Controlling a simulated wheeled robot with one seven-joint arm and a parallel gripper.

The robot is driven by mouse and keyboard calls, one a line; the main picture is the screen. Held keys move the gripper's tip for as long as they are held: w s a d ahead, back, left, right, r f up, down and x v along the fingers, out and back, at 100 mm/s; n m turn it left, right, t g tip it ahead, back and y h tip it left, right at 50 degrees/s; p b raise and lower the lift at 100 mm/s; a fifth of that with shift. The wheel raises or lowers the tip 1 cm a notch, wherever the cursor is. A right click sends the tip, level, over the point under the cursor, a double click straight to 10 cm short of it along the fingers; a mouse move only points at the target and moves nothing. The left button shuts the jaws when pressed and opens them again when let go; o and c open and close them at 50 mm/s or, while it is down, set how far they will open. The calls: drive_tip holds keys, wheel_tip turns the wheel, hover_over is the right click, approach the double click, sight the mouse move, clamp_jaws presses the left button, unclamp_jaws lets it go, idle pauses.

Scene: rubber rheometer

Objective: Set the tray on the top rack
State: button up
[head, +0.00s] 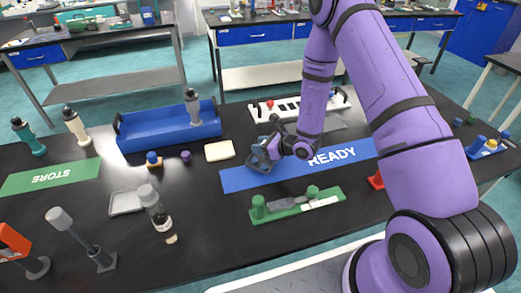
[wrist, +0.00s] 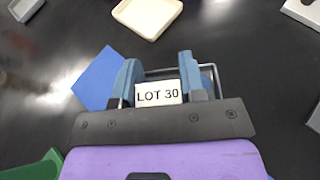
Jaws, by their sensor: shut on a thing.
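My gripper (head: 263,154) is low over the blue READY mat (head: 235,180). In the wrist view its two blue fingers (wrist: 158,80) are shut on a part with a white LOT 30 label (wrist: 158,93) and a thin wire frame around it. The fingers hide most of this part, so I cannot tell its full shape. A long blue tray (head: 150,139) with black end handles stands at the back left, a bottle in it. A white tray (head: 262,108) with black handles and several small items stands behind my gripper. I cannot make out a top rack.
A cream dish (head: 220,150) and a grey dish (head: 126,202) lie to the left. A green stand (head: 285,209) is in front of the mat. Bottles (head: 157,208) and tall tools (head: 75,233) stand front left. The green STORE mat (head: 40,178) is clear.

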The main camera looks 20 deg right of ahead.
drive_tip(key=shift+f, duration=1)
drive_tip(key=shift+f, duration=0.1)
drive_tip(key=o, duration=1.1)
